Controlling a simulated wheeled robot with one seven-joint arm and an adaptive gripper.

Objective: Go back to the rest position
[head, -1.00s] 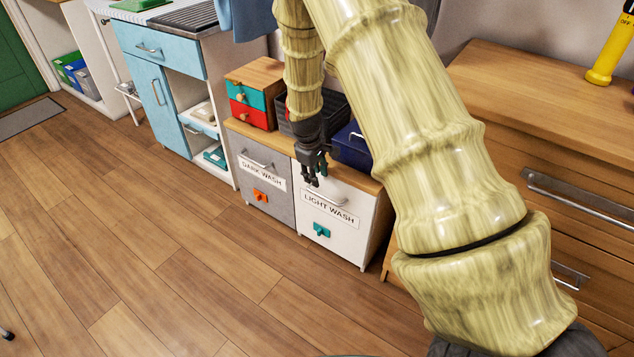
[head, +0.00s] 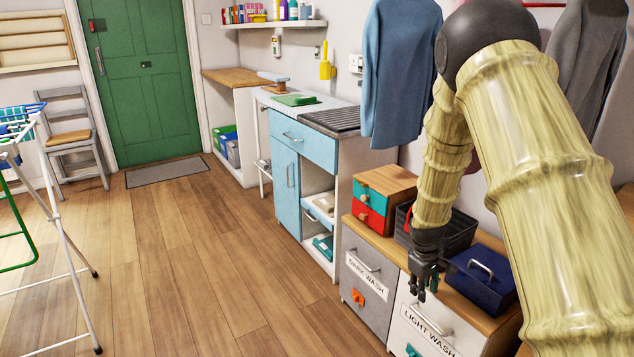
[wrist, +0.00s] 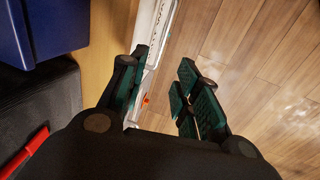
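My gripper (head: 424,284) hangs fingers down in front of the laundry cabinet, close to the top edge between the dark wash drawer (head: 366,284) and the light wash drawer (head: 425,333). In the wrist view my gripper (wrist: 160,92) has its green-padded fingers apart with nothing between them; the floor and the white drawer front show past them. My arm reaches down from the right side of the head view and hides part of the cabinet's right end.
A blue box (head: 480,281) and a dark basket (head: 458,230) stand on the cabinet top, with a small box of coloured drawers (head: 384,198) to their left. A blue unit (head: 305,150) stands beyond. A drying rack (head: 55,235) is at left. The middle floor is clear.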

